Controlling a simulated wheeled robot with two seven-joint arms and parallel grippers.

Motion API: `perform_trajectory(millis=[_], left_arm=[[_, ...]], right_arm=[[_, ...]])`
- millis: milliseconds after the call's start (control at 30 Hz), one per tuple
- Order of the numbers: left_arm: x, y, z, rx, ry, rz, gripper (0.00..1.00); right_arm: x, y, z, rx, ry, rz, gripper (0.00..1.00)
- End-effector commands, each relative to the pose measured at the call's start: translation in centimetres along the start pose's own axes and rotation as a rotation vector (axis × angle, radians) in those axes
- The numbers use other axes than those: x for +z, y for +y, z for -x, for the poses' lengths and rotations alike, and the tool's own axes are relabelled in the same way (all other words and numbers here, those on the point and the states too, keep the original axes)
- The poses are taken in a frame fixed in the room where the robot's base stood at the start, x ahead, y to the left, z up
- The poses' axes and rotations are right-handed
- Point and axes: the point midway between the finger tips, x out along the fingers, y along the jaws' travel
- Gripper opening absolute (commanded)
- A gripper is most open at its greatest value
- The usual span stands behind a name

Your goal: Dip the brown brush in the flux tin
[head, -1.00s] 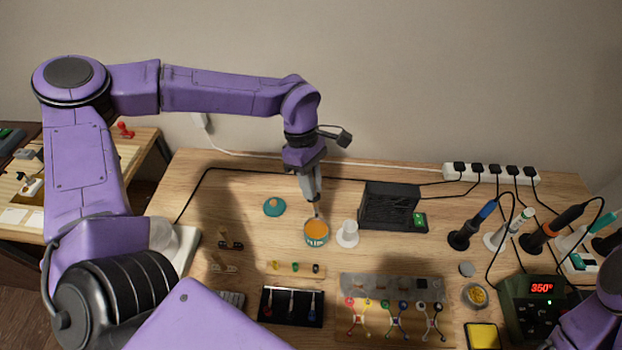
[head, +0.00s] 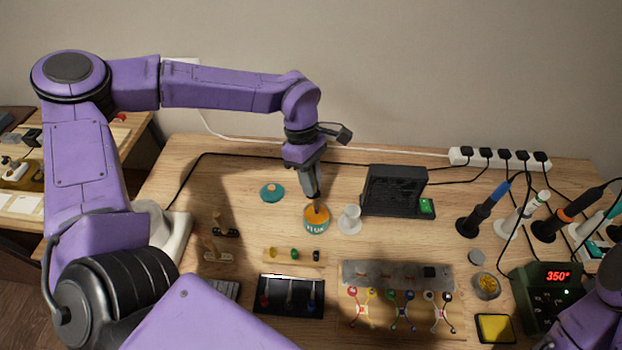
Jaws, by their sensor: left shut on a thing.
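The flux tin (head: 316,226) stands open on the bench, with amber flux inside and a teal label. My left gripper (head: 313,196) is above the tin, pointing down, shut on a thin brush. The brush's lower end is at the tin's opening, over the amber flux; most of the brush is hidden by the fingers, so its colour cannot be told. I cannot tell how deep its tip is. A teal lid (head: 272,192) lies left of the tin. My right arm shows only as a purple link at the lower right edge; its gripper is not in view.
A white spool-like holder (head: 350,219) stands just right of the tin, and a black fan box (head: 393,191) behind it. A wooden rack (head: 295,257) and a black tray (head: 289,296) lie in front. Soldering irons and a station (head: 548,292) are at right.

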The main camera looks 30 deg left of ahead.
Motion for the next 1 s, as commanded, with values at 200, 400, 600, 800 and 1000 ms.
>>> perform_trajectory(millis=[200, 400, 600, 800, 1000], left_arm=[[0.0, 0.01, -0.02, 0.0, 0.0, 0.0, 0.0], [-0.06, 0.05, -0.23, 0.0, 0.0, 0.0, 0.0], [-0.13, 0.1, -0.45, 0.0, 0.0, 0.0, 0.0], [-0.2, 0.15, -0.68, 0.0, 0.0, 0.0, 0.0], [-0.27, 0.2, -0.9, 0.0, 0.0, 0.0, 0.0]], right_arm=[[0.01, 0.0, -0.02, 0.0, 0.0, 0.0, 0.43], [0.05, -0.01, -0.12, 0.0, 0.0, 0.0, 0.43], [0.09, -0.02, -0.22, 0.0, 0.0, 0.0, 0.43], [0.13, -0.03, -0.32, 0.0, 0.0, 0.0, 0.43], [0.17, -0.04, -0.42, 0.0, 0.0, 0.0, 0.43]])
